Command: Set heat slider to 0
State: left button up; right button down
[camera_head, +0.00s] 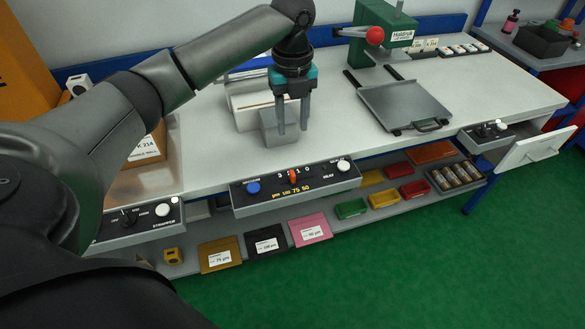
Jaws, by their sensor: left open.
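A dark control panel (310,188) is fixed to the front edge of the white workbench. It carries a blue knob (253,188) on the left, an orange pointer or slider (292,176) in the middle and a white knob (343,165) on the right. Small lettering near the white knob seems to read "HEAT"; the exact setting is too small to tell. My left gripper (292,131) points down above the bench behind the panel, its two fingers apart and nothing visible between them. It overlaps a grey block (271,127) in the picture; contact cannot be told. My right gripper is out of view.
A flat grey plate (403,104) and a green press (385,30) with a red ball handle stand right of my gripper. Another panel (130,222) sits at left, a smaller one (485,133) at right. An open drawer (535,148) juts out at right.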

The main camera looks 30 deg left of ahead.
aim_at(292, 173)
pick_arm(q)
notch_tip(292, 173, down, 15)
jog(key=b, duration=0.3)
jog(key=shift+f, duration=0.1)
grip_shut()
dwell(0.4)
dwell(1.1)
